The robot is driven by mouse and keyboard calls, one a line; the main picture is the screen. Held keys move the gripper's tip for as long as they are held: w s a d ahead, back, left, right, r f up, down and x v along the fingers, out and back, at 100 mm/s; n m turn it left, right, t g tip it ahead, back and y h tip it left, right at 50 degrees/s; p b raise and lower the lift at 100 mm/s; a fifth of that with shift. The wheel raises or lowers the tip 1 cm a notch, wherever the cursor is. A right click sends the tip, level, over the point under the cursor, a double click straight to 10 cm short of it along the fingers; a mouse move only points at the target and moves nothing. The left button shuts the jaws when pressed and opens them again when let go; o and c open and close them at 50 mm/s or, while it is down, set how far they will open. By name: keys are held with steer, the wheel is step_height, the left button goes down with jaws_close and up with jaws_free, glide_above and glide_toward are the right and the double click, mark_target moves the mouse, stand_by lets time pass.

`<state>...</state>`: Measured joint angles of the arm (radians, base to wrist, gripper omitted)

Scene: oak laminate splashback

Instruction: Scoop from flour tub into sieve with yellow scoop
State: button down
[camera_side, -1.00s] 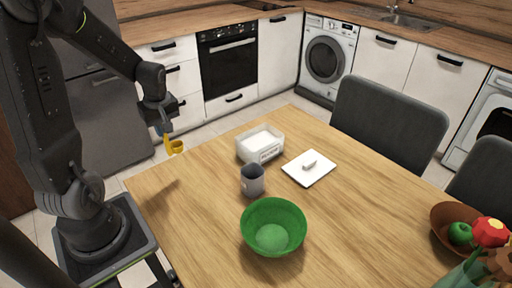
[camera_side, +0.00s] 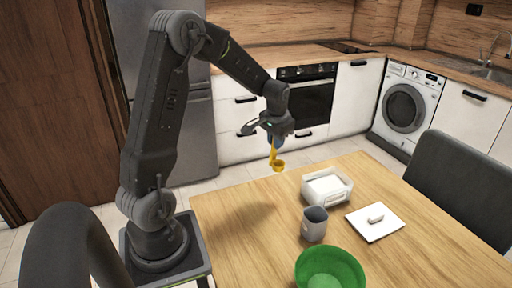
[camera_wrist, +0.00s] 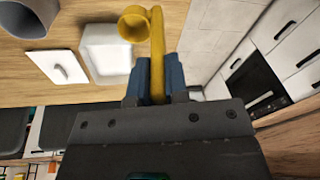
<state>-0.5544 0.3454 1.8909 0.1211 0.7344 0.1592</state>
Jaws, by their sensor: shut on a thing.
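My gripper (camera_side: 276,141) is shut on the handle of the yellow scoop (camera_side: 278,166), above the table's back left edge. In the wrist view, the blue fingers (camera_wrist: 153,78) pinch the handle and the scoop's cup (camera_wrist: 134,26) is at the far end. I cannot tell whether the cup holds anything. The white flour tub (camera_side: 345,193), filled with white, stands open to the right of and below the scoop; it also shows in the wrist view (camera_wrist: 106,50). A grey cup-shaped vessel (camera_side: 314,230), perhaps the sieve, stands in front of the tub.
A green bowl (camera_side: 330,272) stands in front of the grey vessel, cut off by the lower edge. A dark chair (camera_side: 460,180) stands at the right. The left of the table is clear.

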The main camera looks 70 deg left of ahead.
steer(key=w+d+r+m+t+h, duration=0.15)
steer(key=w+d+m, duration=0.25)
steer(key=w+m, duration=0.6)
steer(key=w+d+r+m+t+h, duration=0.15)
steer(key=w+d+m, duration=0.25)
steer(key=w+m, duration=0.6)
steer(key=shift+s+f+m, duration=0.45)
steer(key=shift+s+f, duration=0.95)
steer(key=shift+f, duration=2.05)
steer(key=shift+s+f+m, duration=0.45)
steer(key=shift+s+f, duration=0.9)
steer(key=shift+f, duration=2.1)
steer(key=w+r+g, duration=0.3)
steer(key=r+g, duration=0.1)
steer(key=r, duration=0.4)
steer(key=shift+w+r+h, duration=0.3)
steer(key=shift+w+r, duration=0.05)
steer(key=shift+w, duration=0.05)
